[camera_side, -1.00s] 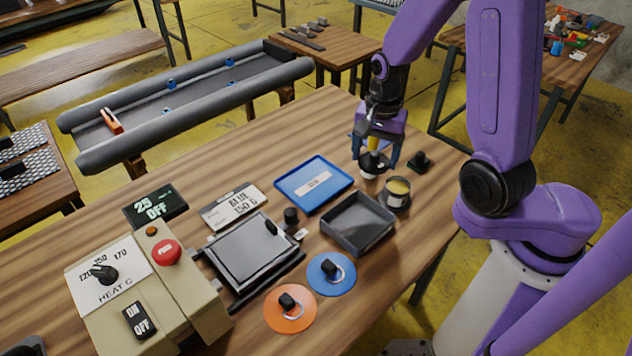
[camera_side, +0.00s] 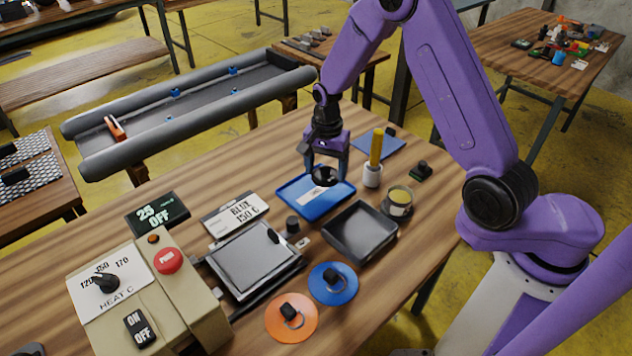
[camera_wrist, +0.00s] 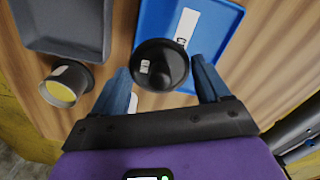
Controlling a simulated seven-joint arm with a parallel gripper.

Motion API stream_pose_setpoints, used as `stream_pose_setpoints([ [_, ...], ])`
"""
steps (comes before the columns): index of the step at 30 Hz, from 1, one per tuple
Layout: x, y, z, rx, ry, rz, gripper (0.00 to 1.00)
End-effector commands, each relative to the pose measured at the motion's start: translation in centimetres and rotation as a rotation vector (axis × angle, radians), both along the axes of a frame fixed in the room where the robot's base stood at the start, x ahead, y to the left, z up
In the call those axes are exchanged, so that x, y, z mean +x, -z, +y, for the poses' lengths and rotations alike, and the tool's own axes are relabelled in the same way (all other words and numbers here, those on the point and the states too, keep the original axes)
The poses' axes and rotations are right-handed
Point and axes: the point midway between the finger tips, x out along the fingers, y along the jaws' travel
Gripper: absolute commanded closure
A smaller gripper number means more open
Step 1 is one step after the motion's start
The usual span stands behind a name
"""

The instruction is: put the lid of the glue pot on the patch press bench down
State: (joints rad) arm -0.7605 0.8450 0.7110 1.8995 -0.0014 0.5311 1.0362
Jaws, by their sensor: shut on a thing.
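My gripper (camera_side: 326,167) is shut on a round black lid (camera_side: 325,177) and holds it over the blue tray (camera_side: 290,188). In the wrist view the lid (camera_wrist: 160,64) sits between the two blue fingers, with the tray (camera_wrist: 228,15) beneath. I cannot tell from these views how high the lid is above the tray. The glue pot (camera_side: 390,209) stands uncovered at the right, with yellow glue inside. It also shows in the wrist view (camera_wrist: 82,75), left of my gripper.
A white holder (camera_side: 372,179) with an upright yellow-handled tool (camera_side: 376,147) stands between my gripper and the pot. A grey tray (camera_side: 359,230) lies in front. The press (camera_side: 254,259) and control box (camera_side: 150,290) are at the left. Bare bench shows behind the blue tray.

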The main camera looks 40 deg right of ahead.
Motion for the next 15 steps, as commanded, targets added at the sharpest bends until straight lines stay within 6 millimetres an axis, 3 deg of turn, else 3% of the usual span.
stream_pose_setpoints([
  [6, 2.0, 2.5, 0.3, 0.000, -0.001, 0.001, 0.53],
  [15, 3.0, 4.3, 0.4, 0.000, -0.001, 0.002, 0.53],
])
